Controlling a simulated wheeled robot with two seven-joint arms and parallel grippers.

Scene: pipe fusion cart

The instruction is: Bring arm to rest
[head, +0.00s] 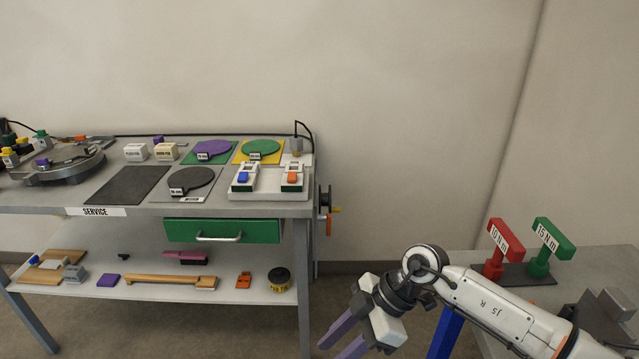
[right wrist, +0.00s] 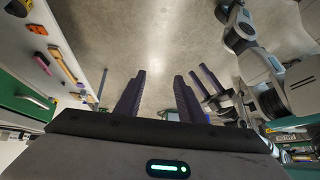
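My right arm comes in from the right in the head view. Its gripper (head: 335,341), with purple fingers, hangs in front of the bench, over the floor. My left arm shows at the right of the right wrist view. Its gripper (right wrist: 201,84) has two purple fingers with a gap between them and nothing seen held. The left arm is not in the head view.
The service bench (head: 130,212) stands at left with a shut green drawer (head: 220,231) and a loaded lower shelf (head: 190,293). At right, a grey table (head: 590,262) bears a red tool (head: 495,262) and a green tool (head: 548,240), close behind my right arm.

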